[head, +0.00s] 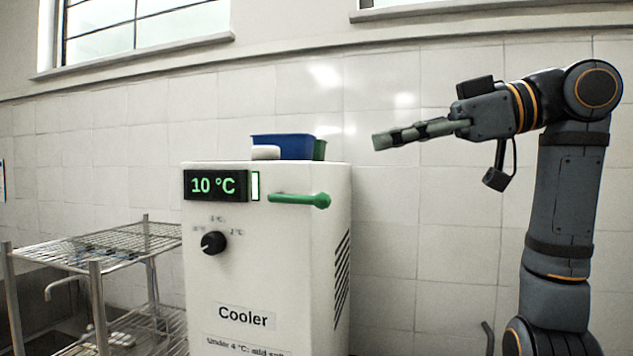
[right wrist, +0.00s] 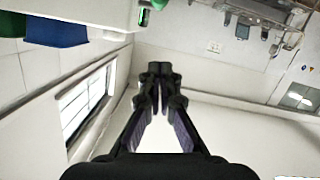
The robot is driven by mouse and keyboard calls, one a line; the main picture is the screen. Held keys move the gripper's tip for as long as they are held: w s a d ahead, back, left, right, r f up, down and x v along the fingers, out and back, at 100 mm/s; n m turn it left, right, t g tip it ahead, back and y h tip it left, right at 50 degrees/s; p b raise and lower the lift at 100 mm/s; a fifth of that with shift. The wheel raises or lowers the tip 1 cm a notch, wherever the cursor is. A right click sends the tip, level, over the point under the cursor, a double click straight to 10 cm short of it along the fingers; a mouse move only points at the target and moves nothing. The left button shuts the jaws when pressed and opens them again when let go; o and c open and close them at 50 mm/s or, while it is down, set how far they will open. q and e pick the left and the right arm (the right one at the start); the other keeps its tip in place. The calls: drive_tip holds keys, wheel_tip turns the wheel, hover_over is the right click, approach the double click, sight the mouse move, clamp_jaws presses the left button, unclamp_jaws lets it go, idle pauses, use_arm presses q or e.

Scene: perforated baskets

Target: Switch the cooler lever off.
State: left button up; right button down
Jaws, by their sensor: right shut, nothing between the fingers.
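The white cooler (head: 267,270) stands in the middle of the head view. Its display (head: 215,185) reads 10 °C, with a lit green-white bar (head: 255,186) beside it. The green lever (head: 300,200) lies about horizontal on the upper front, its rounded knob at the right end. A black dial (head: 213,242) sits below the display. My right gripper (head: 379,141) is shut and empty, pointing left, above and to the right of the lever and apart from it. The right wrist view also shows the shut fingers (right wrist: 160,70). My left gripper is not in view.
A blue basket (head: 282,147), a green basket (head: 319,150) and a small white object (head: 266,153) sit on top of the cooler. A wire rack (head: 120,243) stands to its left. The tiled wall is behind; the space right of the cooler looks free.

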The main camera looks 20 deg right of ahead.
drive_tip(key=shift+w+d+f, duration=0.1)
drive_tip(key=shift+w, duration=0.15)
